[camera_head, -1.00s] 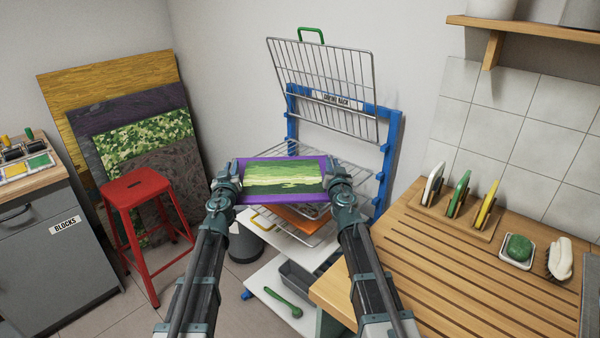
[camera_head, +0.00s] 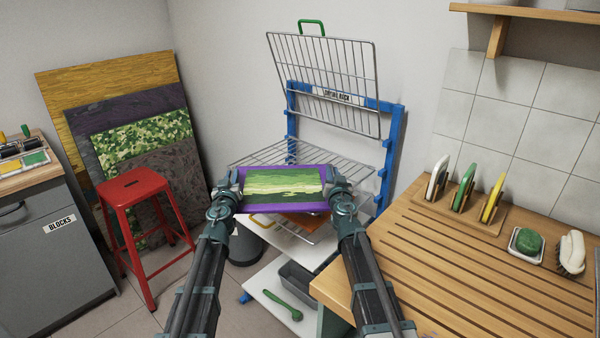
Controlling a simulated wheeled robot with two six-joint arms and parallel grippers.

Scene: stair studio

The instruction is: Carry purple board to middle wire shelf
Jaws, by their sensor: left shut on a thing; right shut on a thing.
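The purple board (camera_head: 284,208) carries a green striped picture and is held roughly level in front of the blue drying rack (camera_head: 384,168). My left gripper (camera_head: 233,188) is shut on its left edge. My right gripper (camera_head: 334,185) is shut on its right edge. The middle wire shelf (camera_head: 345,157) shows behind and above the board, sticking out from the rack. The board hides its front part, so I cannot tell the gap between them. The upper wire shelf (camera_head: 325,80) is tilted up, with a green handle. An orange board (camera_head: 302,219) lies below, mostly hidden.
A red stool (camera_head: 134,186) and leaning boards (camera_head: 110,75) are on the left. A white lower shelf (camera_head: 262,282) holds a grey tray (camera_head: 299,280).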

